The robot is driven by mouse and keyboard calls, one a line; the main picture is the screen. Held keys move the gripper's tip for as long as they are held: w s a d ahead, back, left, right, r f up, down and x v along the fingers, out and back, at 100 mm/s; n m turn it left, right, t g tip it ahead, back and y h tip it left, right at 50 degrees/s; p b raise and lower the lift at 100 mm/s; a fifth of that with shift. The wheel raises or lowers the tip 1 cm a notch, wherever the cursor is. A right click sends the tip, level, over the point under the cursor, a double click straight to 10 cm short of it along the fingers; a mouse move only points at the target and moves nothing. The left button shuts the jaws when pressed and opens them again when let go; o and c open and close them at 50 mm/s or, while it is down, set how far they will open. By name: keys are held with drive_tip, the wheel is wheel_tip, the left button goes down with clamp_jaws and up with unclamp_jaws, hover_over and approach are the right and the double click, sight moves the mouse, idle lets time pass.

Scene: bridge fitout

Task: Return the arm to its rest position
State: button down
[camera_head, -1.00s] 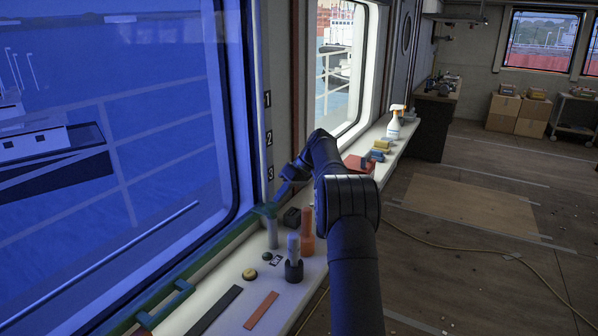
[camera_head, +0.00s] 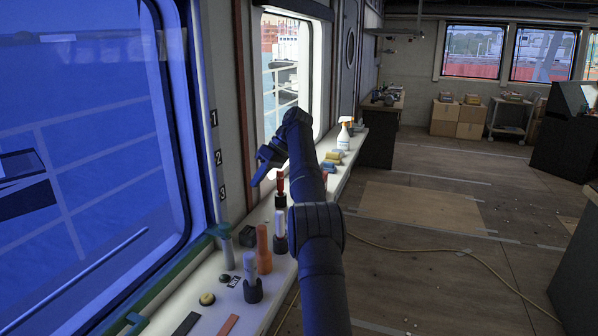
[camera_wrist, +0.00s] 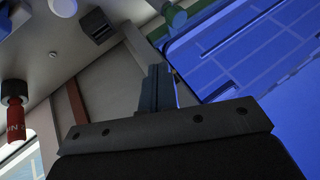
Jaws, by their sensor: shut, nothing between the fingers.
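My gripper (camera_head: 256,182) hangs from my raised arm above the white window ledge (camera_head: 190,318), left of the arm's upper link. It is clear of the objects on the ledge. In the wrist view its fingers (camera_wrist: 156,88) are together with nothing between them. A red-handled piece in a black holder (camera_head: 280,188) stands on the ledge close to the gripper in the picture. It seems to be the red piece with a black collar at the left of the wrist view (camera_wrist: 15,112).
The ledge carries an orange cylinder (camera_head: 264,252), black-based holders (camera_head: 252,288), a black box (camera_head: 246,236) and a grey post (camera_head: 226,252). A spray bottle (camera_head: 344,134) stands farther along. The large window (camera_head: 80,150) is left. Open floor with a yellow cable (camera_head: 450,256) lies right.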

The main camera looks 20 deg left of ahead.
sight(223, 223)
idle(0.3)
drive_tip(key=x, duration=1.7)
drive_tip(key=shift+s+f, duration=0.1)
drive_tip(key=shift+f, duration=0.15)
drive_tip(key=shift+d+r, duration=0.15)
drive_tip(key=v, duration=1.7)
drive_tip(key=x, duration=0.6)
drive_tip(key=a+x, duration=0.1)
drive_tip(key=x, duration=1.1)
drive_tip(key=shift+a+r, duration=0.2)
drive_tip(key=shift+a, duration=0.05)
drive_tip(key=shift+w+d+m, duration=0.5)
drive_tip(key=shift+w+d, duration=0.05)
drive_tip(key=shift+d, duration=0.3)
